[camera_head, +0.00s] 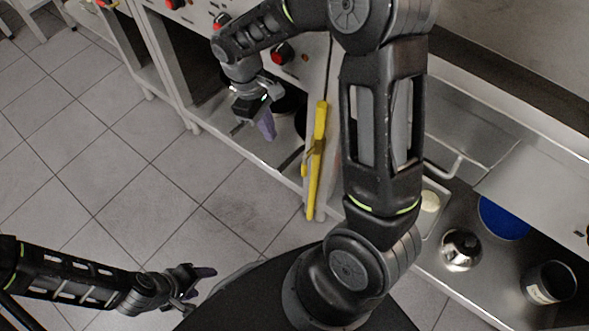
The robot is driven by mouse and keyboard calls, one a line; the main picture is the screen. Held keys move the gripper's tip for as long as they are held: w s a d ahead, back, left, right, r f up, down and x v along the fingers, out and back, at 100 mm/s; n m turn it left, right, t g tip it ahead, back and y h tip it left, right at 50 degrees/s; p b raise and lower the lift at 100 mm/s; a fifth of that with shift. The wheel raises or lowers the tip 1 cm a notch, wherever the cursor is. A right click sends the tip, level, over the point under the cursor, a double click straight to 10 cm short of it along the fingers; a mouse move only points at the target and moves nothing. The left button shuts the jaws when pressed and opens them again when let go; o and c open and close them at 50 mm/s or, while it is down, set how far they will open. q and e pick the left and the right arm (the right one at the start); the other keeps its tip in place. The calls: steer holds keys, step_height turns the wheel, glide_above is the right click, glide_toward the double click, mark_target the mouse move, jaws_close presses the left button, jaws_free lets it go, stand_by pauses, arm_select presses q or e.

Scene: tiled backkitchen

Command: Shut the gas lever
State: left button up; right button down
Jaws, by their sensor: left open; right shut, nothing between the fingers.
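A long yellow bar (320,125), which looks like the gas lever, stands along the end of the stove unit, with a small darker fitting around its middle. I cannot tell from this view whether it is open or shut. My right gripper (266,127) is shut and empty, with purplish fingertips, in front of the stove's lower shelf. It is to the left of the yellow bar and apart from it. My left gripper (203,281) is open and empty, low over the floor at the lower left, far from the bar.
The stove unit (172,62) has red knobs (283,53) on its front and dark round pans on its lower shelf. At right, a steel counter holds a metal pot (460,249), a dark pot (549,283) and a blue round item (503,217). The tiled floor (110,150) at left is clear.

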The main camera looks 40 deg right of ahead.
steer(key=shift+d+r, duration=0.25)
steer(key=shift+r, duration=0.05)
steer(key=shift+f, duration=0.15)
steer(key=s+d+f+b, duration=0.3)
steer(key=s+f, duration=0.2)
steer(key=f, duration=0.4)
steer(key=shift+s+f, duration=0.25)
steer(key=shift+s, duration=0.15)
